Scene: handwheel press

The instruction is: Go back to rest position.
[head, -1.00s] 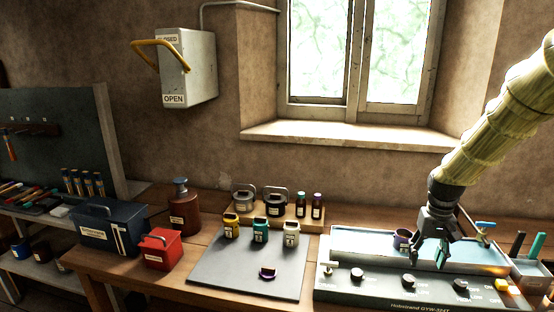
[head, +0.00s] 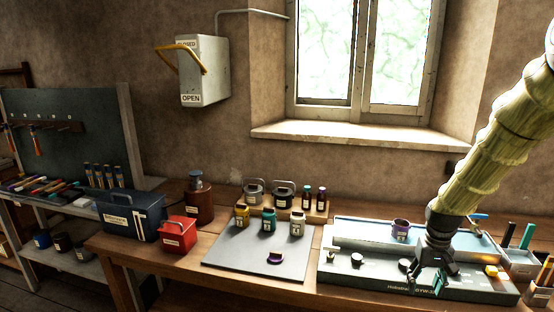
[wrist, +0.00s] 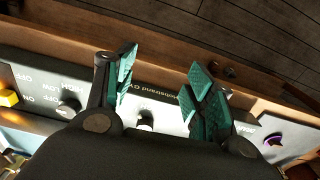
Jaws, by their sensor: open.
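My gripper (head: 432,278) is open and empty in the head view, low over the front of the grey machine (head: 345,275) on the right of the bench. In the wrist view my gripper (wrist: 160,85) shows its two green-padded fingers spread apart above the machine's front panel (wrist: 175,100). A dark knob (wrist: 146,120) lies between and below the fingers there. I cannot tell whether a finger touches the panel. Part of the panel is hidden behind my gripper in the head view.
A purple-banded cup (head: 400,230) stands on the machine. A grey mat (head: 240,262) holds several small jars and a purple lid (head: 275,258). A red box (head: 178,233) and a blue toolbox (head: 130,213) stand left. A pen holder (head: 520,263) is at right. Air above the mat is free.

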